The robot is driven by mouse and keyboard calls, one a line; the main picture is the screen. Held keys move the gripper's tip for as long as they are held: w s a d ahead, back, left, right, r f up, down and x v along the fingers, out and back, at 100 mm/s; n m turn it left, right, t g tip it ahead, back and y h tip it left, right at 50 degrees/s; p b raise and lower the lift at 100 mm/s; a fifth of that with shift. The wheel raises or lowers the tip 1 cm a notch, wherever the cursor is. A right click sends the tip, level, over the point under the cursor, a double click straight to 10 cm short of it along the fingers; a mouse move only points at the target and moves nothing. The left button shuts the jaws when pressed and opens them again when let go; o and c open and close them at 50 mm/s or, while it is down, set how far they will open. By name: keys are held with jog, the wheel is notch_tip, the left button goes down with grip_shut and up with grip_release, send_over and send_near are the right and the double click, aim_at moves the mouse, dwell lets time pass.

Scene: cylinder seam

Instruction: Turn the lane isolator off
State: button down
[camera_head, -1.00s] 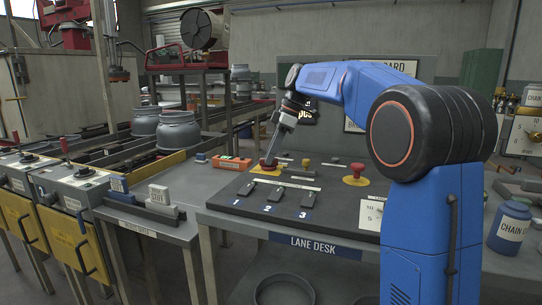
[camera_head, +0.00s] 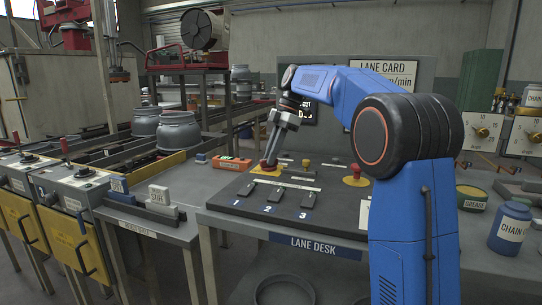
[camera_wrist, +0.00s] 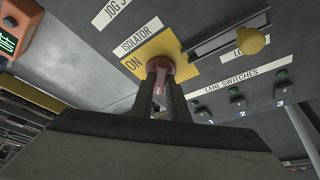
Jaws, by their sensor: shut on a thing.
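The lane isolator is a red knob (camera_wrist: 160,68) on a yellow plate (camera_wrist: 172,45) marked ON, beside an ISOLATOR label in the wrist view. In the head view the yellow plate (camera_head: 262,170) lies at the back left of the lane desk panel. My gripper (camera_wrist: 164,92) is shut on the red knob, with a finger on each side of it. In the head view my gripper (camera_head: 269,160) reaches down to the plate and hides most of the knob. The knob's pointer direction cannot be told.
Three lane switches (camera_head: 273,195) sit in front on the lane desk panel. A red mushroom button (camera_head: 355,171) on yellow stands to the right, and a yellow knob (camera_wrist: 250,40) is near the isolator. An orange device (camera_head: 231,163) lies to the left.

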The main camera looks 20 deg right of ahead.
jog(key=c, duration=1.7)
grip_release()
jog(key=v, duration=1.2)
jog(key=shift+s+a, duration=0.1)
